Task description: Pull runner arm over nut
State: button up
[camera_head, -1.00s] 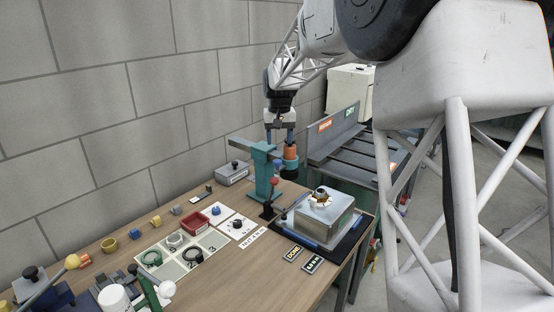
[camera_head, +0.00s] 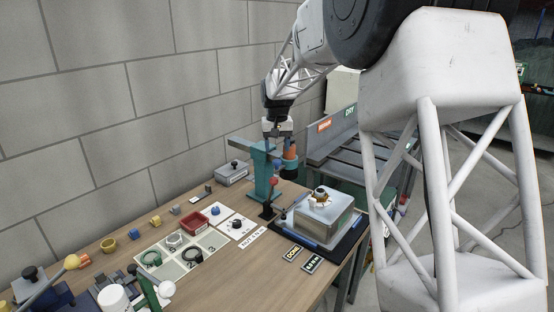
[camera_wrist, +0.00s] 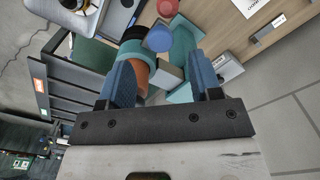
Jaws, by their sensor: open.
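A teal stand (camera_head: 262,172) with a flat top bar stands near the back right of the bench. Beside it is an orange, teal and black cylinder (camera_head: 290,160), seen in the wrist view as an orange body (camera_wrist: 141,76) with a teal band. I cannot tell for sure which part is the runner arm. A nut-like brass and dark fitting (camera_head: 319,198) sits on a silver box to the front right. My gripper (camera_head: 279,146) is open, pointing down at the stand and cylinder. In the wrist view its blue fingers (camera_wrist: 160,82) are spread around the cylinder's near end; contact is unclear.
A red-knobbed lever (camera_head: 273,184) stands in front of the stand. A grey box (camera_head: 233,171) is behind left. A white tray with rings (camera_head: 205,246) and a red bin (camera_head: 194,222) lie left. A slotted dark rack (camera_head: 350,160) is at the back right.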

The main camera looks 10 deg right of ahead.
aim_at(277, 161)
jog(key=shift+f, duration=2.5)
grip_shut()
